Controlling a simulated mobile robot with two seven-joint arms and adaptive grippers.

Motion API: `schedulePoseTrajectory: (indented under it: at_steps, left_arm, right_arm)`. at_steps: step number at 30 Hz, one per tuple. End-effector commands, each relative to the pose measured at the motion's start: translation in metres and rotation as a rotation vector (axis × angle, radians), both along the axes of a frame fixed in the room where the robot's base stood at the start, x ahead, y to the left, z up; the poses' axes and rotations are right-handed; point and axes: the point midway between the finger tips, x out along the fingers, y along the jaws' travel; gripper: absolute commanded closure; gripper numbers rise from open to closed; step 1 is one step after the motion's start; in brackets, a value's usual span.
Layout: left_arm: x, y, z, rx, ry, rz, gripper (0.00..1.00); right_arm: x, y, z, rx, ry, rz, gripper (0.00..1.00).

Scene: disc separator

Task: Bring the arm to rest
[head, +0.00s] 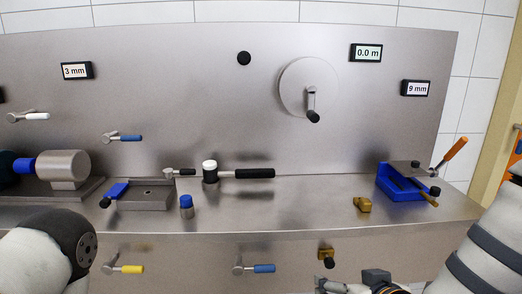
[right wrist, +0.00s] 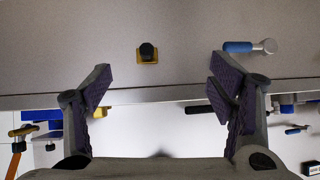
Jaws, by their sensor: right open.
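My right arm (head: 490,250) comes in from the lower right of the head view. Its gripper (head: 352,284) shows only in part at the bottom edge, in front of the bench. In the right wrist view the same gripper (right wrist: 160,88) has its two padded fingers wide apart, with nothing between them. That view appears upside down. It faces the bench front, where the brass-based black knob (right wrist: 147,51) and a blue-handled lever (right wrist: 248,46) show. My left arm (head: 50,245) shows as a rounded link at the lower left; its gripper is out of view.
A steel bench (head: 290,205) spans the view. Levers (head: 262,268) and a knob (head: 328,260) project from the front.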

Motion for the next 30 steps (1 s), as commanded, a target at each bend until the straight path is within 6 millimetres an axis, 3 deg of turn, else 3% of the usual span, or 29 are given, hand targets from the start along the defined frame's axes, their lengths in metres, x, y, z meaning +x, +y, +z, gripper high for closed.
schedulePoseTrajectory:
  at_steps: [1, 3, 5, 6, 9, 12, 15, 19, 30]
  left_arm:
    - [-0.001, 0.000, 0.000, 0.000, 0.001, 0.000, 0.75]
    - [-0.001, 0.000, 0.001, 0.000, 0.002, 0.000, 0.75]
    - [-0.001, 0.000, 0.001, 0.000, 0.002, 0.000, 0.75]
    - [-0.001, 0.000, 0.001, 0.000, 0.002, 0.000, 0.75]
    - [-0.001, 0.000, 0.001, 0.000, 0.002, 0.000, 0.75]
    - [-0.001, 0.000, 0.001, 0.000, 0.001, 0.000, 0.75]
    - [-0.001, 0.000, 0.001, 0.000, 0.001, 0.000, 0.75]
    - [-0.001, 0.000, 0.001, 0.000, 0.001, 0.000, 0.75]
    - [-0.001, 0.000, 0.001, 0.000, 0.002, 0.000, 0.75]
  right_arm:
    - [-0.029, -0.002, -0.038, -0.005, 0.114, 0.006, 0.23]
    - [-0.077, -0.007, -0.089, -0.008, 0.286, 0.005, 0.23]
    - [-0.124, -0.013, -0.126, -0.013, 0.436, -0.003, 0.23]
    - [-0.157, -0.019, -0.147, -0.020, 0.538, -0.011, 0.23]
    - [-0.238, -0.033, -0.182, -0.042, 0.767, -0.037, 0.23]
    - [-0.302, -0.046, -0.197, -0.070, 0.943, -0.066, 0.23]
    - [-0.340, -0.055, -0.201, -0.090, 1.045, -0.086, 0.23]
    - [-0.354, -0.058, -0.202, -0.097, 1.083, -0.096, 0.23]
    - [-0.352, -0.058, -0.202, -0.096, 1.080, -0.095, 0.23]
